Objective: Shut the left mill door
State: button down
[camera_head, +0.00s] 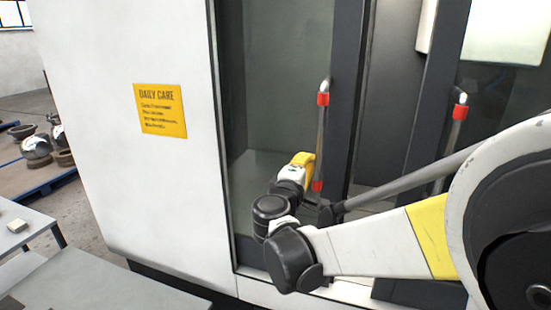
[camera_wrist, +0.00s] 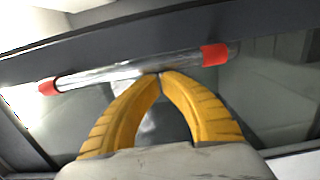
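The left mill door (camera_head: 275,70) is a dark-framed glass sliding panel. A gap shows between its frame and the right door's frame (camera_head: 436,90), so it stands partly open. Its upright handle (camera_head: 321,140) is a metal bar with red ends. My gripper (camera_head: 308,160) is at the left side of this handle's lower half. In the wrist view the curved yellow fingers (camera_wrist: 159,75) meet at their tips, at the edge of the handle bar (camera_wrist: 120,72). The bar is not seen between them. Whether they touch it is hard to tell.
The right door's handle (camera_head: 459,120) is at the right, partly behind my arm. The white machine wall with a yellow sign (camera_head: 161,111) is at the left. A grey table (camera_head: 100,285) stands at the lower left, and a blue pallet (camera_head: 40,185) lies farther back.

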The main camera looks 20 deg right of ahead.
jog(key=s+d+p, duration=0.1)
jog(key=s+d, duration=0.8)
jog(key=d, duration=0.3)
jog(key=shift+s+d, duration=0.15)
jog(key=shift+d, duration=0.25)
